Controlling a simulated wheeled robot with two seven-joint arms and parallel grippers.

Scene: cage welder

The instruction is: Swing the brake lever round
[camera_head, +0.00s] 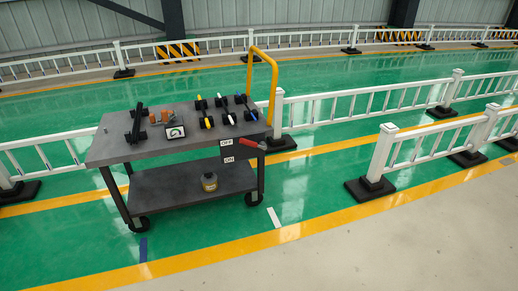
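A grey two-shelf cart (175,178) stands on the green floor left of centre. A dark plate on its right front corner carries a white OFF label (226,142) above a white ON label (229,160). A brake lever with a red grip (250,143) sits at the plate's upper right. The grip points right and slightly down, and lies nearer the OFF label's height than the ON label's. Neither of my grippers shows in the head view.
The cart top holds a black bracket (136,123), orange-brown parts (159,116), a gauge (175,132) and several dark tools. A yellow handle (274,85) rises at its right end. White railings (385,157) stand right and behind. Floor in front is clear.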

